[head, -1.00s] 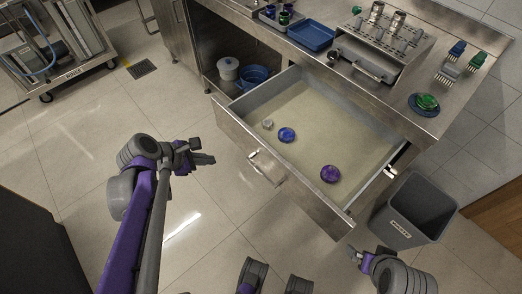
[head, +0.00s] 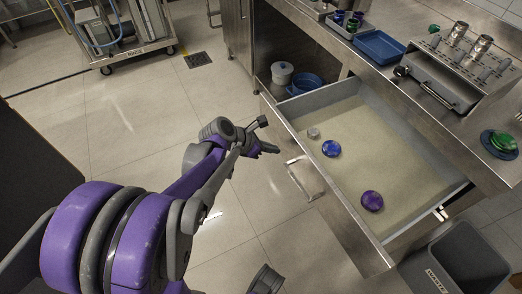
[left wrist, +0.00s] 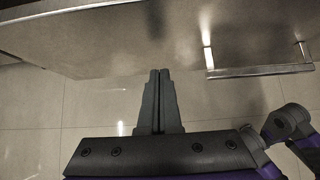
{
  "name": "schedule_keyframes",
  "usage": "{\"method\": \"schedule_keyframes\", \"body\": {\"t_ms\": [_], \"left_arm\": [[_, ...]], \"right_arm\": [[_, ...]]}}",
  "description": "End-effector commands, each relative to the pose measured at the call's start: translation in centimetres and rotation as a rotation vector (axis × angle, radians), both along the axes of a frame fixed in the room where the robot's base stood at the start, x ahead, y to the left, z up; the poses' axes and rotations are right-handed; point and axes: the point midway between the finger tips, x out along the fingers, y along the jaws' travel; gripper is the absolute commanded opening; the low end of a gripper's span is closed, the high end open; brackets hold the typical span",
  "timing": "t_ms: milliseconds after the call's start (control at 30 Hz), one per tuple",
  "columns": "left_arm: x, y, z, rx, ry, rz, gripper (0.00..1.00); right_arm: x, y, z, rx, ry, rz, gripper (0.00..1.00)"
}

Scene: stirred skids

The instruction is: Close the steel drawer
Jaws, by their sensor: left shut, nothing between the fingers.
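The steel drawer (head: 348,220) is pulled far out from under the steel counter in the head view. It holds a blue round item (head: 331,148), a purple round item (head: 372,200) and a small grey item (head: 313,133). Its bar handle (head: 303,180) is on the front face. My left gripper (head: 271,148) is shut and empty, just in front of the drawer's face, to the left of the handle. In the left wrist view the shut fingers (left wrist: 159,78) point at the drawer front (left wrist: 110,45), with the handle (left wrist: 260,71) to their right. Contact cannot be told.
A grey bin (head: 455,262) stands by the drawer's right end. The counter above bears a blue tray (head: 379,46) and a steel rack unit (head: 440,80). An open cabinet bay with a blue tub (head: 305,84) lies behind the drawer.

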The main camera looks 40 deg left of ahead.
Motion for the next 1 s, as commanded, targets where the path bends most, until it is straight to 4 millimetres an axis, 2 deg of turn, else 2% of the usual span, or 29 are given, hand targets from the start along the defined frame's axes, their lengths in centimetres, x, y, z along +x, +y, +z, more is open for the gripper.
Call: {"method": "schedule_keyframes", "body": {"t_ms": [200, 733, 867, 1000], "left_arm": [[1.5, -0.6, 0.1, -0.001, 0.0, -0.001, 0.0], [2.2, -0.9, 0.1, 0.001, 0.0, -0.001, 0.0], [3.6, -1.6, 0.0, 0.0, 0.0, -0.003, 0.0], [6.3, -2.7, 0.0, -0.001, -0.001, -0.005, 0.0]], "right_arm": [[0.0, 0.0, -0.3, 0.0, 0.001, 0.0, 1.0], [0.0, 0.0, -0.4, 0.0, 0.001, 0.0, 1.0], [0.1, 0.0, -0.6, 0.0, 0.002, 0.0, 1.0], [0.1, 0.0, -0.9, 0.0, 0.003, 0.0, 1.0]]}}
